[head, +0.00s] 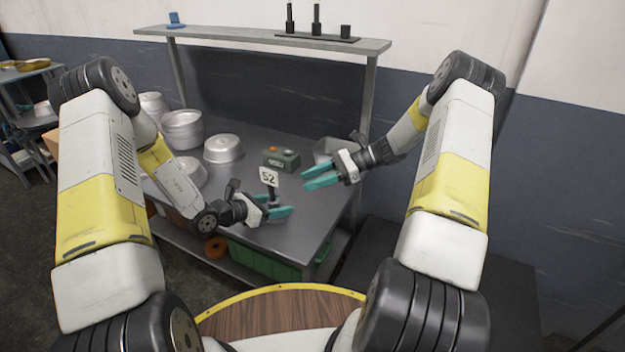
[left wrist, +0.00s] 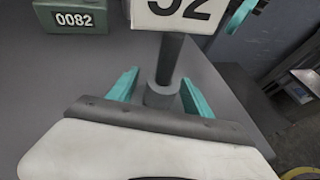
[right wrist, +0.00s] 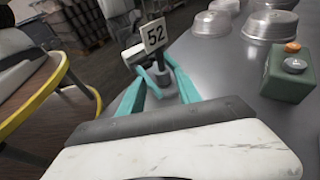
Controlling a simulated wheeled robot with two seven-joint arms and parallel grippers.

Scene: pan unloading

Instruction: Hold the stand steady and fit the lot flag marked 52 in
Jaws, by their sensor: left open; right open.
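The white flag marked 52 (head: 269,177) is upright on a dark post above the bench; it also shows in the left wrist view (left wrist: 172,14) and the right wrist view (right wrist: 153,36). The post runs down into a thicker dark collar of the stand (left wrist: 160,94). My left gripper (head: 282,212) is open low at the stand, with its teal fingers on either side of the collar; I cannot tell whether they touch it. My right gripper (head: 304,178) is open and empty, to the right of the flag, its fingers pointing toward it.
A green box marked 0082 (left wrist: 75,17) with buttons sits behind the flag. Several metal pans (head: 223,148) stand at the bench's left and back. A grey shelf (head: 250,36) spans above the bench. A metal container (head: 325,150) is behind my right gripper.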

